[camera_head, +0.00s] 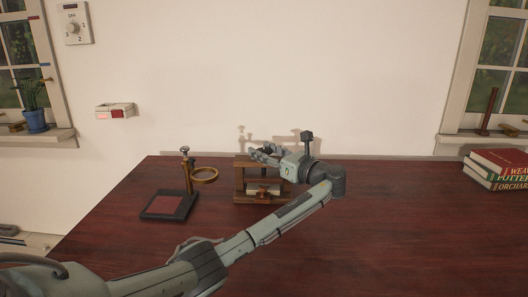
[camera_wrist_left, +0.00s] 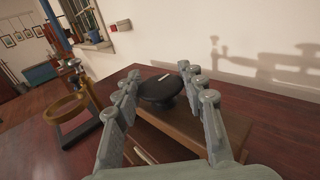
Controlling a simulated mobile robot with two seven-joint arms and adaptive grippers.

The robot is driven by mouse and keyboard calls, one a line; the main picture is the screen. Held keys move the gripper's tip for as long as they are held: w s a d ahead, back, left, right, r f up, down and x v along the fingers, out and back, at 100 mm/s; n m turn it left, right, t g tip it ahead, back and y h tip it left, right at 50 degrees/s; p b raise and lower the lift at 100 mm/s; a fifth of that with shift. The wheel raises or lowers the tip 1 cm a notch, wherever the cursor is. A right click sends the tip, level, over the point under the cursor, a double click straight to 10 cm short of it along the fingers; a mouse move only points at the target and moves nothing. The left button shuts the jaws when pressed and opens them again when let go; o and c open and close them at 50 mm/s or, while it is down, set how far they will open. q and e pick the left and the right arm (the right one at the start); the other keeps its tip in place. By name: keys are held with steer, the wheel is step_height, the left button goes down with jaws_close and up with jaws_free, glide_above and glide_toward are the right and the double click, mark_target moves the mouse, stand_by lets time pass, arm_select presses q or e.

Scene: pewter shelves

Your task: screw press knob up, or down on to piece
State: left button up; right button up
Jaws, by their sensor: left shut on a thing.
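The wooden press (camera_head: 240,180) stands on the dark red table, near its back edge; its top beam also shows in the left wrist view (camera_wrist_left: 190,124). A pale piece (camera_head: 262,188) lies low inside the press frame, partly hidden by my arm. The round dark press knob (camera_wrist_left: 158,91) sits above the top beam, with a pale mark on its top. My left gripper (camera_wrist_left: 160,78) is shut on the knob, a finger on each side of it. In the head view my left gripper (camera_head: 264,152) is above the press and largely hides the knob.
A brass ring stand (camera_head: 204,176) with a dark red-topped base (camera_head: 168,205) is left of the press. Several books (camera_head: 496,172) are stacked at the table's right edge. The wall is close behind. The table's right middle and front are clear.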

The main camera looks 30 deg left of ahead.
arm_select(q)
steer(key=o, duration=1.2)
steer(key=shift+c, duration=0.2)
steer(key=shift+d, duration=0.15)
steer(key=v, duration=1.1)
steer(key=shift+d, duration=0.35)
steer(key=shift+s, duration=0.1)
